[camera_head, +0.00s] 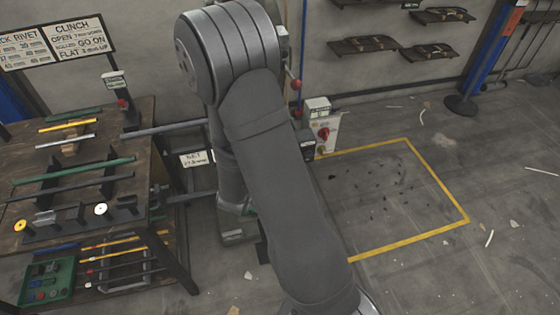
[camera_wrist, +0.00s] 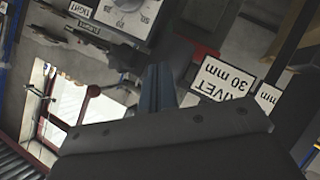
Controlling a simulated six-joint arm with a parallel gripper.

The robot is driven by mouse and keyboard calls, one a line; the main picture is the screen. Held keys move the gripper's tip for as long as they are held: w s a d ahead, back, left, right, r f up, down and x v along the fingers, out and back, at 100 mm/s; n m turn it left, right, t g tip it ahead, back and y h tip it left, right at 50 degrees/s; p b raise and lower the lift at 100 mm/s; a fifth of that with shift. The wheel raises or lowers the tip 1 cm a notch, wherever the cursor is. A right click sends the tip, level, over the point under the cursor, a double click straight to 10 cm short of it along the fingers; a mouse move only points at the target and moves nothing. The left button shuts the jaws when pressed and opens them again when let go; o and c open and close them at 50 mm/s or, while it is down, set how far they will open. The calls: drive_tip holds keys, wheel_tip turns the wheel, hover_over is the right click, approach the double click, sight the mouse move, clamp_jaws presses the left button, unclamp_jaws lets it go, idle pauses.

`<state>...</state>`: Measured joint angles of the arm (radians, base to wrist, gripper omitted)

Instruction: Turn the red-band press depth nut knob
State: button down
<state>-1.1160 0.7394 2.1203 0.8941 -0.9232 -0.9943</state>
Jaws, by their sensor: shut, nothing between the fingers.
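My gripper (camera_wrist: 158,86) shows in the wrist view as two dark fingers side by side, shut and empty. In that view, which is upside down, a round dial knob (camera_wrist: 128,5) with a numbered plate stands at the top edge, above and left of the fingertips and apart from them. I cannot tell whether it is the red-band press's depth nut. In the head view my arm hides the gripper and much of the presses. A white box with a red knob (camera_head: 323,134) shows just right of my arm.
In the head view a workbench (camera_head: 75,180) with bars stands left. The yellow-outlined floor area (camera_head: 400,205) at right holds only small debris.

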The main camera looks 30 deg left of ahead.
drive_tip(key=w+d+f+n+t+h, duration=0.1)
drive_tip(key=w+d+f+h, duration=0.2)
drive_tip(key=w+f, duration=0.3)
drive_tip(key=shift+w+d, duration=0.35)
drive_tip(key=shift+w, duration=1.25)
drive_tip(key=shift+w+d+r+g+y, duration=0.2)
drive_tip(key=shift+w+g+y, duration=0.1)
drive_tip(key=shift+g, duration=0.2)
drive_tip(key=shift+w+d+r+m+g+y, duration=0.1)
drive_tip(key=shift+w+d+m+g+y, duration=0.2)
drive_tip(key=shift+m+g, duration=0.25)
drive_tip(key=shift+w+d+r+m+g+y, duration=0.1)
drive_tip(key=shift+w+d+m+g+y, duration=0.1)
drive_tip(key=shift+d+m+g+y, duration=0.25)
drive_tip(key=shift+w, duration=0.2)
